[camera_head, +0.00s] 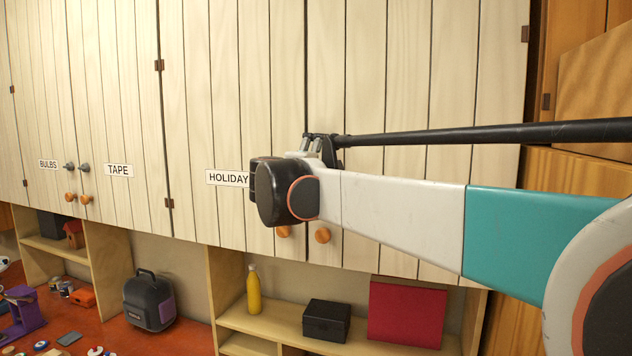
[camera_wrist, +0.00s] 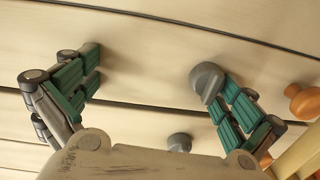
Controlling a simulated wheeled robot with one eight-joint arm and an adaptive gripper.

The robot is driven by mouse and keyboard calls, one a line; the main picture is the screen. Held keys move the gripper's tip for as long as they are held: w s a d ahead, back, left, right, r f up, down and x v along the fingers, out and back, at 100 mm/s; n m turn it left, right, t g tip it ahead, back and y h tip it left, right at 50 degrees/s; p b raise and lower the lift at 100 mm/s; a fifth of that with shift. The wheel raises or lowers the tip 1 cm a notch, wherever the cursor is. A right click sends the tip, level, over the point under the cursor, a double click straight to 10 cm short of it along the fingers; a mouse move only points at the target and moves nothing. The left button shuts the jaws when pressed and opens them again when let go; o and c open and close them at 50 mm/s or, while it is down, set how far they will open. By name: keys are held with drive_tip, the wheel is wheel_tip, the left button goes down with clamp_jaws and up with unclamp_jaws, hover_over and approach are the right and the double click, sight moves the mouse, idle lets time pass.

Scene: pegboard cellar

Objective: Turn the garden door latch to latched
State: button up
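In the wrist view my gripper (camera_wrist: 155,76) is open, its green-padded fingers wide apart before the cabinet doors. A grey turning latch (camera_wrist: 207,80) sits on the upper door in that view, right against or very close to the right finger; I cannot tell if they touch. It is off-centre, and the left finger is well away from it. A second grey latch (camera_wrist: 180,142) sits across the dark seam. In the head view my gripper (camera_head: 322,148) is mostly hidden behind my arm, as are these latches. No garden label shows; the door right of HOLIDAY (camera_head: 400,100) has its label hidden.
Orange door knobs (camera_wrist: 302,100) sit near the latches and show below my arm (camera_head: 322,236). The BULBS and TAPE doors (camera_head: 115,100) stand left. Under the cabinet are a yellow bottle (camera_head: 254,292), a black box (camera_head: 326,321) and a red box (camera_head: 406,314).

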drive_tip(key=shift+n+t, duration=0.3)
drive_tip(key=r, duration=0.2)
drive_tip(key=a+r, duration=0.1)
drive_tip(key=r, duration=0.2)
drive_tip(key=f, duration=0.3)
drive_tip(key=shift+s+d+f, duration=0.2)
drive_tip(key=shift+s+f, duration=0.1)
drive_tip(key=shift+f, duration=0.1)
drive_tip(key=shift+s+a, duration=0.2)
drive_tip(key=shift+s, duration=0.1)
drive_tip(key=shift+v, duration=0.85)
drive_tip(key=shift+c, duration=1)
drive_tip(key=shift+s+f, duration=0.1)
drive_tip(key=shift+s, duration=0.25)
drive_tip(key=shift+c, duration=0.6)
drive_tip(key=s, duration=0.2)
drive_tip(key=s+r, duration=0.1)
drive_tip(key=shift+s+a, duration=0.3)
drive_tip(key=shift+a, duration=0.05)
drive_tip(key=c, duration=0.7)
drive_tip(key=shift+m, duration=0.4)
drive_tip(key=shift+f+v, duration=0.15)
drive_tip(key=shift+v, duration=1.65)
drive_tip(key=shift+f+v, duration=0.15)
drive_tip(key=shift+v, duration=1.7)
drive_tip(key=shift+f+v, duration=0.15)
drive_tip(key=shift+v, duration=1.65)
